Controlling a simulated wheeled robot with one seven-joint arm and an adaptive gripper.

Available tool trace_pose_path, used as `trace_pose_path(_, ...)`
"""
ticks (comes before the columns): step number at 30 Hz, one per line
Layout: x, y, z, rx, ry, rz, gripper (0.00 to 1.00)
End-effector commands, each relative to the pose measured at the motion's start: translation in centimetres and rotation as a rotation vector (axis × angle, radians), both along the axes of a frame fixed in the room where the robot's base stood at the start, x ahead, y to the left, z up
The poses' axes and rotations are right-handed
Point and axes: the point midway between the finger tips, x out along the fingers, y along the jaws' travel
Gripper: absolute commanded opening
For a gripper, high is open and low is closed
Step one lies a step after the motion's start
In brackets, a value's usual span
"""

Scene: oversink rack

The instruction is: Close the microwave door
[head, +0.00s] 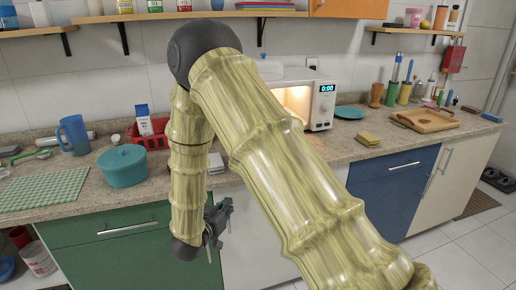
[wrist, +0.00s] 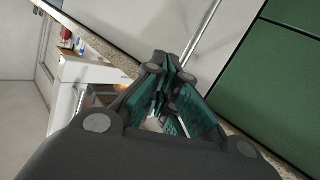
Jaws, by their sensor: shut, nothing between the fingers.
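The white microwave (head: 321,112) stands on the counter behind my arm, with a lit display reading 0:00. Its warm, lit interior (head: 297,103) shows beside my arm. My arm hides its left part, and I cannot make out the door clearly in the head view. In the wrist view, a white body that looks like the microwave (wrist: 85,73) is at the left, with a glow inside. My gripper (head: 214,232) hangs low in front of the cabinets, below the counter edge and apart from the microwave. In the wrist view my gripper (wrist: 168,75) is shut and empty.
A teal pot (head: 122,167), a blue pitcher (head: 74,135) and a red rack (head: 150,137) stand left on the counter. A teal plate (head: 349,113), yellow sponges (head: 367,139) and a cutting board (head: 425,121) lie to the right. A shelf (head: 110,18) runs above.

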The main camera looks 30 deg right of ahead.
Motion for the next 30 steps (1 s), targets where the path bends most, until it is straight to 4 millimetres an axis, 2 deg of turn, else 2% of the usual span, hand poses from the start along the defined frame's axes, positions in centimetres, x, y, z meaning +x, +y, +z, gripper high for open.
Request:
trace_pose_path(1,1.0,0.0,3.1,-0.03,-0.06,-0.065,0.0)
trace_pose_path(6,1.1,0.3,12.6,-0.113,-0.189,-0.315,0.0)
trace_pose_path(9,0.3,1.0,16.6,-0.135,-0.227,-0.443,0.0)
trace_pose_path(12,-0.6,1.7,19.5,-0.144,-0.244,-0.537,0.0)
trace_pose_path(16,-1.4,2.3,21.5,-0.148,-0.249,-0.607,0.0)
trace_pose_path(20,-1.7,2.1,22.1,-0.148,-0.25,-0.629,0.0)
trace_pose_path(23,-1.7,1.1,22.1,-0.148,-0.248,-0.63,0.0)
trace_pose_path(30,-1.6,-2.7,22.1,-0.147,-0.248,-0.63,0.0)
